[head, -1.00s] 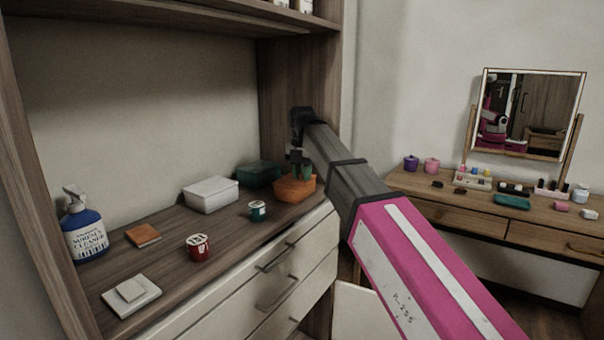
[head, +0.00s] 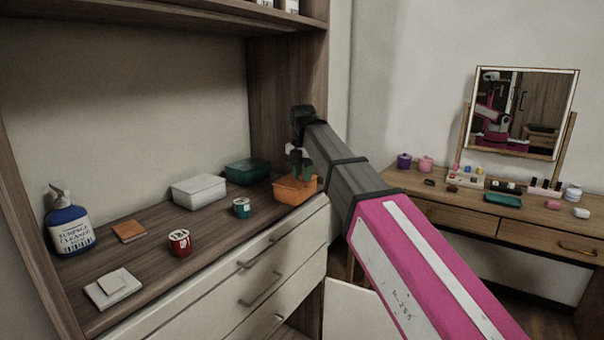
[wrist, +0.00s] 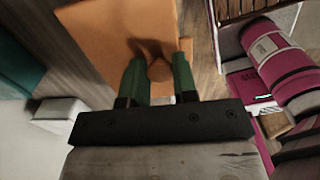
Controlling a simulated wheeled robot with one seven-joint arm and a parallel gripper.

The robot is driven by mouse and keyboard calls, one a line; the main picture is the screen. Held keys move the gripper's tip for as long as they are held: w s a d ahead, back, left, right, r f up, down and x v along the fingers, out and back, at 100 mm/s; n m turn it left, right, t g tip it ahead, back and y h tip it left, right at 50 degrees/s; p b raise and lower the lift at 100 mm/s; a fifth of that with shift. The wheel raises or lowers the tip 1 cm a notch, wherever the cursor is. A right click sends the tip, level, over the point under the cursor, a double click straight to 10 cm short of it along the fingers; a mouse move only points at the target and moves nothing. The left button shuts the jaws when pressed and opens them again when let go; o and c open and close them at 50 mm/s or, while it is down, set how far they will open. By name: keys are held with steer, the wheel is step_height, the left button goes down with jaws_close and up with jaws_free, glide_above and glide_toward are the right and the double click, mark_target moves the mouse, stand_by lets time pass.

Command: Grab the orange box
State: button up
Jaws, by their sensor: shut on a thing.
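The orange box (head: 294,190) is at the right end of the wooden counter in the head view, by its front edge. My gripper (head: 303,172) reaches down to it from above, with its green fingertips at the box. In the wrist view the orange box (wrist: 117,35) fills the upper middle. The green fingers of my gripper (wrist: 158,72) are shut on a part of the box between them. Whether the box's underside touches the counter is hard to tell.
A teal box (head: 246,171) and a white box (head: 199,191) stand left of the orange box. The cabinet's side panel (head: 285,100) rises behind my gripper.

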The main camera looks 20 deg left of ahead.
steer(key=shift+d, duration=0.1)
steer(key=o, duration=1)
steer(key=shift+o, duration=0.2)
step_height(320, 180, up, 11)
steer(key=shift+f, duration=0.1)
